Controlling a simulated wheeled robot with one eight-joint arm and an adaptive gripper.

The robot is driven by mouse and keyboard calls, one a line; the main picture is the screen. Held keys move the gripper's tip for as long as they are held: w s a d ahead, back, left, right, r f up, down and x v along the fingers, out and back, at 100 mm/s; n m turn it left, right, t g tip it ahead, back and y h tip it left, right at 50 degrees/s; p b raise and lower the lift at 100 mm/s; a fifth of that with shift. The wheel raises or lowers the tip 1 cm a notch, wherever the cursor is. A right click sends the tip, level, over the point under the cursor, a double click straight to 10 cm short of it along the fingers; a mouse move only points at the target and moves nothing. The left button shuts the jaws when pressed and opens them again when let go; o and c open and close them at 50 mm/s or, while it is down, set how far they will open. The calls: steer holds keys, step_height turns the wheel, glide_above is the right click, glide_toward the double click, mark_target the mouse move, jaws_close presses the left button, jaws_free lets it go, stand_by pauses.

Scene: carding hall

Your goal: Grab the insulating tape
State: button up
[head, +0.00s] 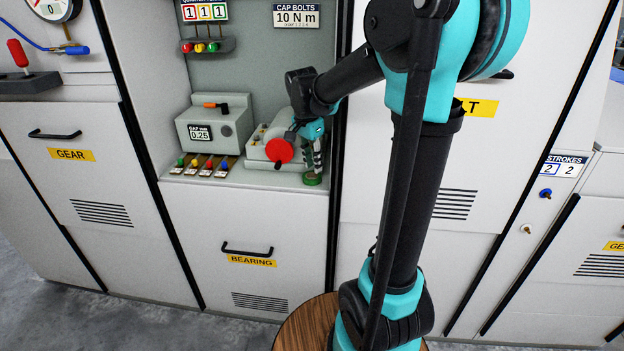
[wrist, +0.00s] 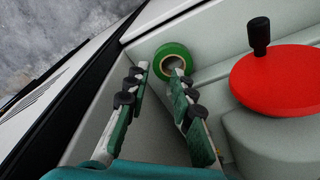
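The insulating tape is a green roll (wrist: 162,55) with a pale core, lying on a light ledge in the wrist view. It also shows small in the head view (head: 313,180), under my gripper (head: 313,165). In the wrist view my gripper (wrist: 160,70) has its two fingers spread apart with nothing visible between their pads. The right fingertip overlaps the roll's core in the picture, and the left fingertip is just left of the roll. I cannot tell whether either finger touches the tape. The near part of the roll is partly hidden by the right fingertip.
A red disc with a black knob (wrist: 280,80) on a grey housing stands right of the fingers. A grey box with a 0.25 display (head: 212,125) stands left on the ledge. A dark cabinet edge borders the left.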

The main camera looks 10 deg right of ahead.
mark_target(316, 179)
steer(key=shift+w+d+f, duration=0.1)
steer(key=shift+d+f, duration=0.05)
steer(key=shift+f, duration=0.75)
steer(key=shift+w+d+f, duration=0.1)
steer(key=shift+d+f, duration=0.1)
steer(key=shift+f, duration=0.75)
steer(key=shift+w+d+f, duration=0.1)
steer(key=shift+d+f, duration=0.05)
steer(key=shift+f, duration=0.75)
steer(key=shift+c, duration=0.6)
jaws_close()
